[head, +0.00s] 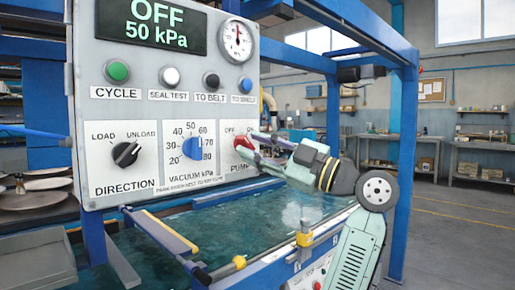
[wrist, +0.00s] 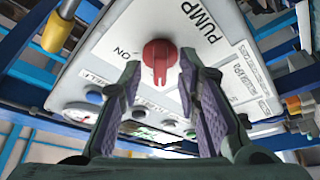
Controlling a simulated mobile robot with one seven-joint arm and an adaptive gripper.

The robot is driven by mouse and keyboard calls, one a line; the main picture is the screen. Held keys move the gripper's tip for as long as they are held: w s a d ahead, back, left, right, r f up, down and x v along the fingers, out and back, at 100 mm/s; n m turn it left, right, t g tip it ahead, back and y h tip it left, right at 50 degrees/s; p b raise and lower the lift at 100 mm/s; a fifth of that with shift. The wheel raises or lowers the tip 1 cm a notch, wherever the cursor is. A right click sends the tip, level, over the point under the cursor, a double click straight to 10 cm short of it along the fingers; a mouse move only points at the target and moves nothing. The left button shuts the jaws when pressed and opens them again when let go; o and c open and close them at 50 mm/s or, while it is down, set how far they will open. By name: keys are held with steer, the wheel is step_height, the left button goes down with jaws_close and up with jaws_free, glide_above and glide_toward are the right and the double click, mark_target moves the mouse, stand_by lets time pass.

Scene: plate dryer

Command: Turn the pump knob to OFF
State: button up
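The red pump knob (head: 243,143) is on the right end of the white control panel (head: 108,140), above the PUMP label and below OFF and ON. In the wrist view the knob (wrist: 158,52) is just beyond my fingertips. Its raised ridge points down in that picture, away from the ON label at left; the OFF label cannot be seen there. My gripper (head: 257,146) reaches the knob from the right. In the wrist view my gripper (wrist: 157,72) is open, fingers on either side of the ridge. Contact cannot be told. The display (head: 153,27) reads OFF, 50 kPa.
The vacuum dial (head: 192,147) and direction knob (head: 125,154) are left of the pump knob. Several push buttons and a gauge (head: 236,41) are above. Blue frame posts (head: 404,170) stand at right, and a tank (head: 205,230) lies below.

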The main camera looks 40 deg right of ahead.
steer(key=v, duration=1.2)
steer(key=shift+s+f, duration=0.1)
stand_by(0.4)
